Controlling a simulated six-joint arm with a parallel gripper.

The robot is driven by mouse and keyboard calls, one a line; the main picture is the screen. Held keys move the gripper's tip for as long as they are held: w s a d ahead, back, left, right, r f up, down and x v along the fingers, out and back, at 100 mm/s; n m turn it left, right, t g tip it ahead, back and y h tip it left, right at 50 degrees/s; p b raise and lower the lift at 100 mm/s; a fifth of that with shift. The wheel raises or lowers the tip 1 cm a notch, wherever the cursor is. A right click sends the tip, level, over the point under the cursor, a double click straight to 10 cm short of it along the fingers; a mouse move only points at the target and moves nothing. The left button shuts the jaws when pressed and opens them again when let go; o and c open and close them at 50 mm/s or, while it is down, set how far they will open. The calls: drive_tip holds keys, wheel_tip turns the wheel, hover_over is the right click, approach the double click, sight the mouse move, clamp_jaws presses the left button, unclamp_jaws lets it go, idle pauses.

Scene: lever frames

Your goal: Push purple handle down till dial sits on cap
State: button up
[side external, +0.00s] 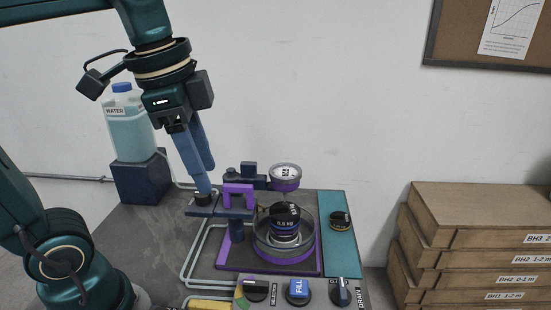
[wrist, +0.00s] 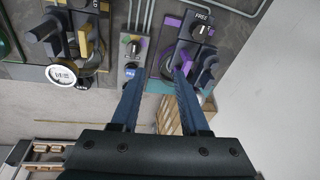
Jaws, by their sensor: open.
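The frame with purple parts stands on the bench in the side external view. Its dial (side external: 285,172), white-faced with a purple rim, is raised at the right end of a dark arm. Below is a dark cylinder marked 0.5 kg with a black cap (side external: 285,211), inside a grey ring with a purple base. The dial is apart from the cap. A purple bracket (side external: 238,190) straddles the dark lever bar. I cannot tell which purple part is the handle. My gripper (side external: 205,188), open with blue fingers, points down over the bar's left end; contact is unclear. My gripper (wrist: 157,77) shows fingers apart in the wrist view.
A front panel carries several knobs, including a blue FILL knob (side external: 298,290). A water jug (side external: 129,125) stands on a dark block at the back left. Stacked wooden boxes (side external: 475,235) are at right. A white-faced dial (wrist: 62,75) sits by yellow parts in the wrist view.

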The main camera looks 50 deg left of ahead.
sight(237, 185)
drive_tip(key=w, duration=0.2)
drive_tip(key=w+a+m+g, duration=0.1)
drive_tip(key=w, duration=0.1)
drive_tip(key=w+a+g, duration=0.1)
drive_tip(key=w, duration=0.1)
drive_tip(key=shift+w+a+r+m, duration=0.1)
drive_tip(key=shift+w+a+m, duration=0.1)
drive_tip(key=shift+w+m, duration=0.15)
drive_tip(key=shift+a+f+g, duration=0.1)
drive_tip(key=shift+f+g, duration=0.2)
drive_tip(key=shift+f, duration=2.65)
clamp_jaws()
